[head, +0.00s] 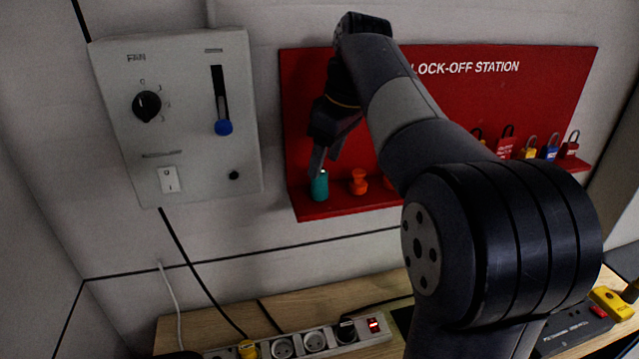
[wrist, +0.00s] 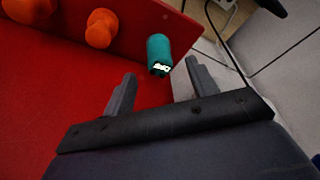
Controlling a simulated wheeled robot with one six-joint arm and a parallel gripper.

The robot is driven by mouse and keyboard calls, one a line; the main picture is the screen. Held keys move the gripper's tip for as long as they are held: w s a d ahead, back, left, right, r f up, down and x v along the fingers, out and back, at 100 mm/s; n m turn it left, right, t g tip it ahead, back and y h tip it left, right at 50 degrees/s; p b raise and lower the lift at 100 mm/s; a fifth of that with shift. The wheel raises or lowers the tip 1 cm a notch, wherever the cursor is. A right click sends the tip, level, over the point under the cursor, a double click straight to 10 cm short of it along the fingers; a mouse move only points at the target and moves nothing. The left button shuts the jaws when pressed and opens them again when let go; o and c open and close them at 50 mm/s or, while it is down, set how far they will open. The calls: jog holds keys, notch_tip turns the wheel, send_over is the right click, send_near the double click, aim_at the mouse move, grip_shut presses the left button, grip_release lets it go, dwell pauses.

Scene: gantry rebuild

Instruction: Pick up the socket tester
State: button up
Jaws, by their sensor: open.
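A small teal cylinder (head: 319,188), most likely the socket tester, stands upright at the left end of the red station's shelf. No readable label confirms this. In the wrist view the teal cylinder (wrist: 158,50) shows a dark end with a white marking, just beyond the gap between the fingers. My gripper (head: 323,164) is right above it in the head view, pointing down at it. In the wrist view my gripper (wrist: 160,88) has its two fingers wide apart with nothing between them.
Orange knob-like pieces (head: 359,182) (wrist: 100,28) stand beside the teal cylinder. Several padlocks (head: 550,148) line the shelf's right part. A grey fan control box (head: 178,115) is at left.

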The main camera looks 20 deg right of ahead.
aim_at(319, 184)
jog(key=shift+p+x, duration=0.35)
jog(key=shift+x, duration=1.85)
jog(key=shift+w+a, duration=0.15)
jog(key=shift+r, duration=0.1)
jog(key=c, duration=1.1)
